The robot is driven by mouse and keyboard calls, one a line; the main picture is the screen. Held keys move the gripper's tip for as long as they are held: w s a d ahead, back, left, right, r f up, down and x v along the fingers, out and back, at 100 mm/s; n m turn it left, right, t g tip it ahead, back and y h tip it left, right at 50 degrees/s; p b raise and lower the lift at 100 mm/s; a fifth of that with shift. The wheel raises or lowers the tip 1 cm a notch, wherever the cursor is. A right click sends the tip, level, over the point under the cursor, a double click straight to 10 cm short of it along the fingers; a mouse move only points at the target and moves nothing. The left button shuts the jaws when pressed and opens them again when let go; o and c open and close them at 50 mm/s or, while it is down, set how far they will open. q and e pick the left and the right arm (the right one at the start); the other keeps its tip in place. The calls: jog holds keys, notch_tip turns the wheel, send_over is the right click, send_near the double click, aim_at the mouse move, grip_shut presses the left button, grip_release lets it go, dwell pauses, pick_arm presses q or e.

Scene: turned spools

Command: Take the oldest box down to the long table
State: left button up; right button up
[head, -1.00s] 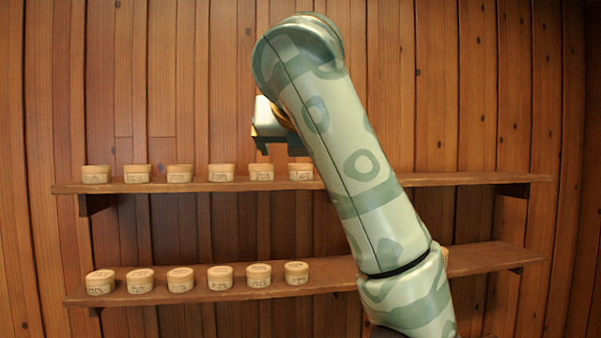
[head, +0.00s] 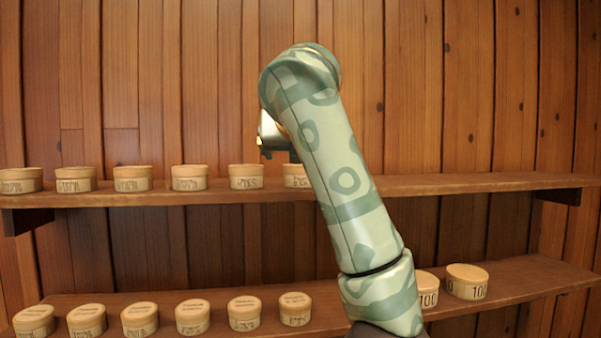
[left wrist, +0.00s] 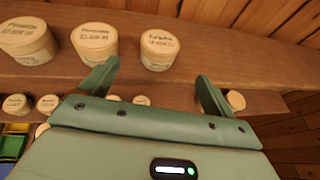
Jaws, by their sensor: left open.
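Round pale wooden boxes with dark lettering stand in a row on the upper shelf (head: 450,186), among them one box (head: 246,177) and another box (head: 296,176) partly behind my arm. More boxes stand on the lower shelf (head: 375,300); two at its right, a half-hidden box (head: 428,290) and a full one (head: 467,282), read "100". Most other lettering is too small to read. My left gripper (head: 272,146) is mostly hidden by its arm, above the upper row. In the left wrist view it (left wrist: 157,75) is open and empty, with a lidded box (left wrist: 159,51) beyond the gap between its fingers.
The upper shelf's right part is bare. A plank wall (head: 480,80) stands behind the shelves. In the left wrist view, smaller boxes show lower down, with yellow and green shapes (left wrist: 12,142) at lower left. No long table is visible.

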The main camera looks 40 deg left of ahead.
aim_at(299, 172)
pick_arm(q)
jog(key=x, duration=0.6)
jog(key=shift+a+f+p, duration=0.1)
jog(key=shift+a+p, duration=0.1)
jog(key=shift+p, duration=0.1)
jog(key=shift+w+a+f, duration=0.25)
jog(key=shift+w+a, duration=0.05)
jog(key=shift+w, duration=0.15)
jog(key=shift+w+a+f+p, duration=0.1)
jog(key=shift+w+a+p, duration=0.1)
jog(key=shift+w+p, duration=0.15)
jog(key=p+x, duration=0.1)
jog(key=x, duration=0.3)
jog(key=shift+a+f, duration=0.15)
jog(key=shift+s+d, duration=0.1)
jog(key=shift+d, duration=0.1)
jog(key=c, duration=1.1)
jog(key=shift+o, duration=0.2)
